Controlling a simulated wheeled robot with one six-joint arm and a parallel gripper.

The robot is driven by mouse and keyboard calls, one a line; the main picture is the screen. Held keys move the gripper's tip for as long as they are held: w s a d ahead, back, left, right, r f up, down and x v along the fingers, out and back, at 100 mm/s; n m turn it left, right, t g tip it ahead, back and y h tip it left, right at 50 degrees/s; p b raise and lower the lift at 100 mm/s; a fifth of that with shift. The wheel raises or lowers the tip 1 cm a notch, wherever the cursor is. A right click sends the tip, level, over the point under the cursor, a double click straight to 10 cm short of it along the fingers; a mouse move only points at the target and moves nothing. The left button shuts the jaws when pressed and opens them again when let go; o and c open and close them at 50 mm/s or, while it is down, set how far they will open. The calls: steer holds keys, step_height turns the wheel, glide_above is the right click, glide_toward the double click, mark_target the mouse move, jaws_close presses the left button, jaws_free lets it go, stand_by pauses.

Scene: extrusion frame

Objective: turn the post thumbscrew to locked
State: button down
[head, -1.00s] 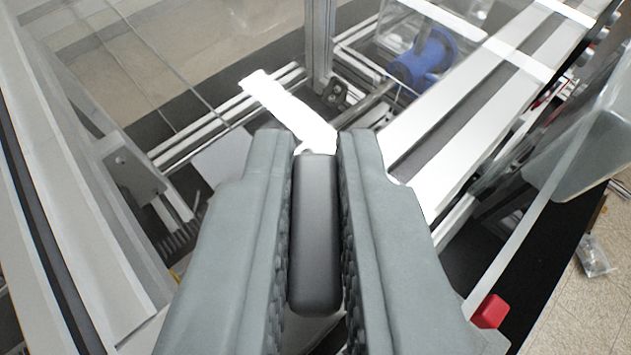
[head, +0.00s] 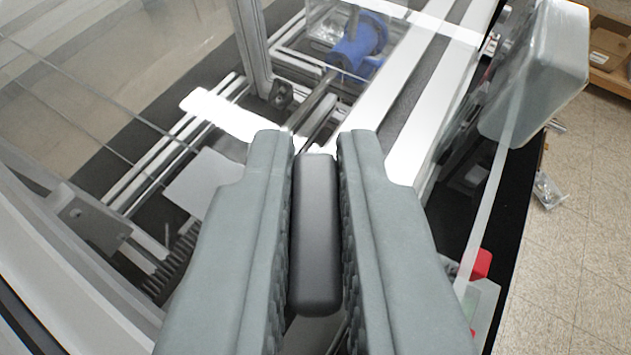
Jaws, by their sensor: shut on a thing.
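The thumbscrew's dark grey, rounded bar-shaped handle (head: 316,235) stands in the lower middle of the head view. My gripper (head: 316,150) has its two grey padded fingers on either side of this handle and is shut on it. The handle lies lengthwise between the fingers. Where it joins the post is hidden behind the handle and fingers. No lock marking shows.
Metal extrusion rails (head: 400,85) run diagonally beyond the fingers, with an upright metal post (head: 252,45) to their left. A blue cylindrical part (head: 358,45) sits behind. A red block (head: 481,265) is at lower right. Floor (head: 575,240) shows on the right.

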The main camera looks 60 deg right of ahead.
steer(key=c, duration=1.5)
jaws_free()
steer(key=v, duration=1.7)
steer(key=shift+a+r, duration=0.1)
steer(key=shift+a, duration=0.1)
steer(key=o, duration=0.5)
steer(key=shift+o, duration=0.4)
steer(key=shift+s, duration=0.1)
